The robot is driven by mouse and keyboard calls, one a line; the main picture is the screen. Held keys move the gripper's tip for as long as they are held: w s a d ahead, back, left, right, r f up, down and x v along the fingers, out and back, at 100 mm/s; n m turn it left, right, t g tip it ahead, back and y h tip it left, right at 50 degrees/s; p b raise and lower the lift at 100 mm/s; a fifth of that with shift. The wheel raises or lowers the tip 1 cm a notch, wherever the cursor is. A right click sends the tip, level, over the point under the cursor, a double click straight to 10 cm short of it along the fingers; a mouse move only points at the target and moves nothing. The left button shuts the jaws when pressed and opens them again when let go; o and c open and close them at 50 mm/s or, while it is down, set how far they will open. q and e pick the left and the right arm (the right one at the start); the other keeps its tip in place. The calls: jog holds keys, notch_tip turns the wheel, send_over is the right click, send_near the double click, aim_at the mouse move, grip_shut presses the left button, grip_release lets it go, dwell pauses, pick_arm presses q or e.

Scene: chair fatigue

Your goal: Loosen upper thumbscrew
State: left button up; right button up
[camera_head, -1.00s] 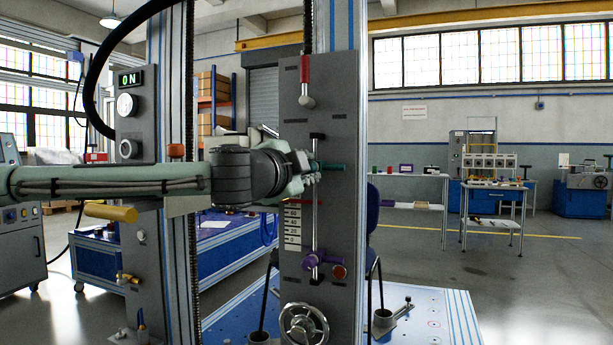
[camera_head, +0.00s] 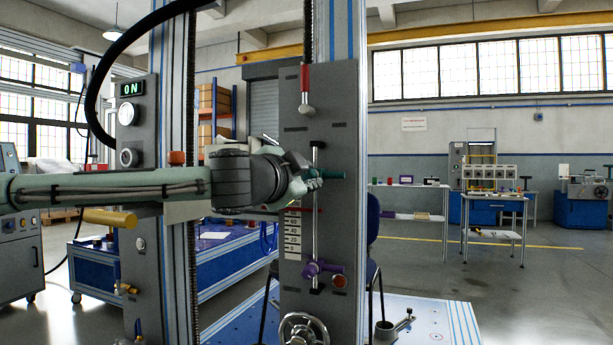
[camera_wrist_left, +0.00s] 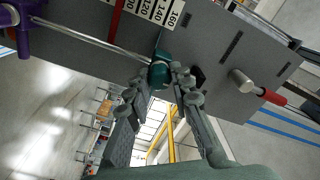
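The upper thumbscrew (camera_head: 336,175) is teal and sits on a thin vertical rod on the grey panel. My left gripper (camera_head: 311,178) reaches it from the left at its height. In the left wrist view, the thumbscrew (camera_wrist_left: 160,72) lies between the two fingertips (camera_wrist_left: 163,78), which appear closed against its sides. The finger contact is partly hidden. A purple lower thumbscrew (camera_head: 318,268) sits further down the same rod, apart from the gripper. My right gripper is in neither view.
A red-handled lever (camera_head: 305,88) is above on the panel. A number scale (camera_head: 292,235) and a red pointer lie left of the rod. A handwheel (camera_head: 303,329) is at the bottom. A yellow handle (camera_head: 109,216) projects below my left arm.

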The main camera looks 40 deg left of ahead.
pick_arm(q)
jog(key=o, duration=0.5)
jog(key=shift+c, duration=0.2)
jog(key=v, duration=0.7)
jog(key=shift+s, duration=0.2)
